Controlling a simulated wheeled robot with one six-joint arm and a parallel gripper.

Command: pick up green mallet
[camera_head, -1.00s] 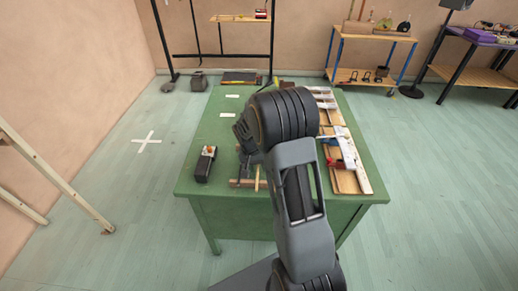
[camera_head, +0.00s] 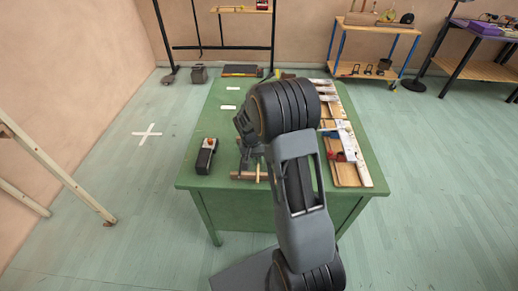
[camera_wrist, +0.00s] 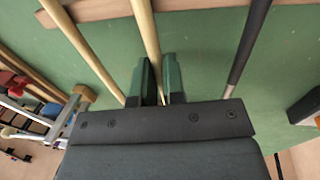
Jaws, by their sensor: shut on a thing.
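My gripper (camera_wrist: 160,82) has its two dark green fingers around the middle one of three sticks in the wrist view. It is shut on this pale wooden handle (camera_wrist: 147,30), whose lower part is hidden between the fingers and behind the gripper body. No green mallet head shows, so I cannot tell its colour. A second pale wooden handle (camera_wrist: 82,45) lies to the left and a black handle (camera_wrist: 248,45) to the right. They cross a wooden bar (camera_wrist: 195,5). In the head view my arm hides most of this spot; part of the wooden rack (camera_head: 243,176) shows.
The green table (camera_head: 205,160) carries a black box-like object (camera_head: 206,156) at left and wooden boards with pale bars (camera_head: 345,155) at right. White labels (camera_head: 228,107) lie on it. A wooden shelf on blue legs (camera_head: 375,26) stands behind.

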